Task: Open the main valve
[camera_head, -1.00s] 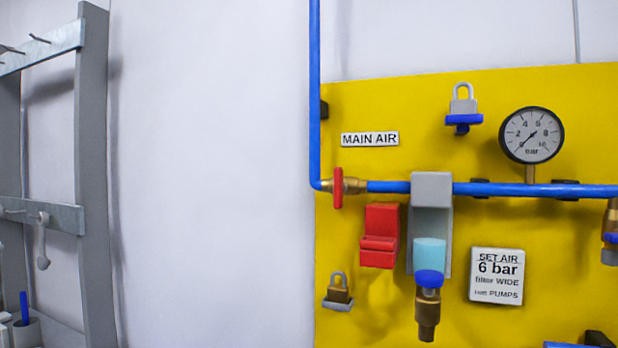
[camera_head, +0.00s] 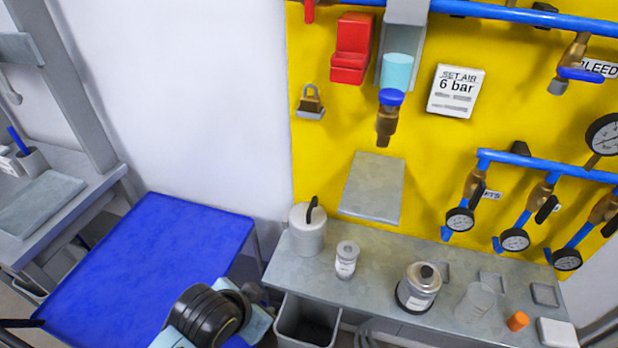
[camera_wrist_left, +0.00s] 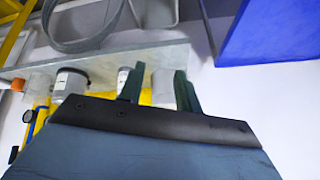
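The main valve's red handle (camera_head: 309,11) shows only in part, at the top edge of the head view, on the left end of the yellow panel (camera_head: 440,180). The brass body and the MAIN AIR label are out of the picture. My left gripper (camera_wrist_left: 160,88) shows in the left wrist view with two dark green fingers apart and nothing between them. In the head view my left arm is low at the bottom, by the blue table, well below the handle. My right gripper is in neither view.
A red block (camera_head: 352,48), a padlock (camera_head: 311,101) and a filter bowl (camera_head: 397,72) are close to the handle. A blue table (camera_head: 150,260) stands left. The white wall between is clear.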

